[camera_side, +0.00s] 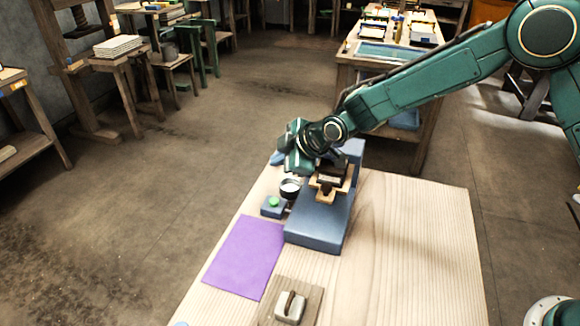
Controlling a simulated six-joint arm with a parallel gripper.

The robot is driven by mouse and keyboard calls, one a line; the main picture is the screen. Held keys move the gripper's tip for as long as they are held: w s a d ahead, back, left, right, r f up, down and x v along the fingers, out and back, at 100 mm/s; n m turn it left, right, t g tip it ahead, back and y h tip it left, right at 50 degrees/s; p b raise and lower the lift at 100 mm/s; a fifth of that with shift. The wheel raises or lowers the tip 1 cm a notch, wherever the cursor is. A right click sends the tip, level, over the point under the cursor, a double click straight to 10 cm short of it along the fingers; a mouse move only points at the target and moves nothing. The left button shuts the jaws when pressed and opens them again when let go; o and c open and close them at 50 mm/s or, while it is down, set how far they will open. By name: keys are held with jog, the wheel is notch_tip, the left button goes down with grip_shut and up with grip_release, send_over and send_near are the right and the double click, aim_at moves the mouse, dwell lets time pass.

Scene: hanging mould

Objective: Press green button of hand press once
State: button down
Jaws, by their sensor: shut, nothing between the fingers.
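The green button (273,201) sits on top of a small blue box at the left side of the hand press, on the wooden table. The hand press (320,222) has a blue-grey base with wooden and dark parts above it.
A wooden board with a pale metal piece (290,306) is at the front edge. The table's right side (420,250) is clear.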

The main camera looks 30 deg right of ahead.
aim_at(278, 202)
jog(key=shift+w+a+f, duration=0.15)
jog(key=shift+a+f, duration=0.25)
jog(key=shift+f, duration=0.05)
jog(key=shift+f, duration=0.1)
jog(key=shift+f, duration=4.3)
jog(key=shift+f, duration=1)
dwell(0.3)
jog(key=shift+r, duration=0.95)
jog(key=shift+r, duration=0.15)
jog(key=shift+r, duration=2.4)
